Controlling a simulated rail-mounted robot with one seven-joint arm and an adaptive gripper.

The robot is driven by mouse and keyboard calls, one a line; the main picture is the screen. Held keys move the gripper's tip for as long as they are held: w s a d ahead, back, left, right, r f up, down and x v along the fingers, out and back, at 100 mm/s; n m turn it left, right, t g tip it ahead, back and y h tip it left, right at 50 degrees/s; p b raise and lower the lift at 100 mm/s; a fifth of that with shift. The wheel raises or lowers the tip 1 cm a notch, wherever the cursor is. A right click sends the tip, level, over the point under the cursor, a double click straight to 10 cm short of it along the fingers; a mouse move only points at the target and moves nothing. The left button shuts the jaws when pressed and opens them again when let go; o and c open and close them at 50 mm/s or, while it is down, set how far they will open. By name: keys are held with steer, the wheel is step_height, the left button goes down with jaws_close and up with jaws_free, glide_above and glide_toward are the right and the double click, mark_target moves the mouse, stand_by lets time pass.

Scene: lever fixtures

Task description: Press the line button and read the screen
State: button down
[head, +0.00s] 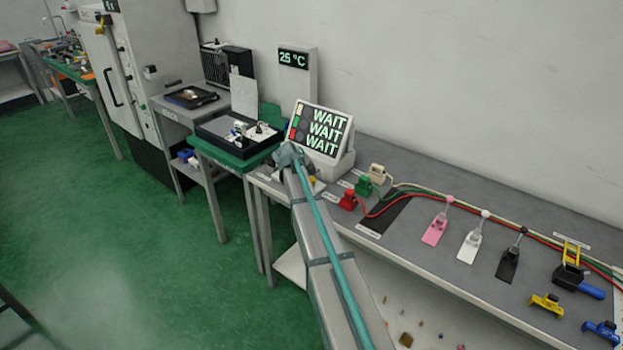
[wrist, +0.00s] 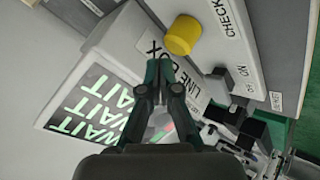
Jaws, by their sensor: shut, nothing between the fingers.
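The line box (wrist: 125,30) is a pale box with a sloped dark screen (wrist: 92,105). In the head view its screen (head: 322,133) reads WAIT on three lines, with small coloured squares at its left edge. A round yellow button (wrist: 183,35) stands out from the box face beside a CHECK label in the wrist view. My gripper (wrist: 160,62) is shut and empty, its tips a little short of the button in the picture; contact does not show. In the head view my gripper (head: 288,155) is in front of the box and hides its lower left.
Right of the box, red (head: 348,200), green and cream plugs with cables sit on the grey bench (head: 430,270). Pink, white and black levers (head: 510,260) and yellow and blue fixtures stand farther right. A black tray (head: 238,150) lies left. A wall display reads 25 °C.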

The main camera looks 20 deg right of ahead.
steer(key=shift+r, duration=0.1)
steer(key=shift+r+p, duration=1)
steer(key=shift+r, duration=1.4)
steer(key=s+a+f+g+y, duration=0.2)
steer(key=s+a+f+y, duration=0.2)
steer(key=s+a+f, duration=1.1)
steer(key=s+a+f+g+y, duration=0.1)
steer(key=s+a+f, duration=0.25)
steer(key=s, duration=0.45)
steer(key=s+a+f+n+g+y, duration=0.1)
steer(key=s+a+f, duration=0.25)
steer(key=s, duration=0.45)
steer(key=s+a+f+g+y, duration=0.1)
steer(key=s+a+f+g, duration=0.2)
steer(key=s, duration=0.5)
steer(key=s+f+g, duration=0.2)
steer(key=s+f, duration=0.7)
steer(key=s, duration=0.5)
steer(key=s+f+g, duration=0.3)
steer(key=s+f, duration=0.7)
steer(key=s, duration=0.4)
steer(key=shift+w, duration=0.1)
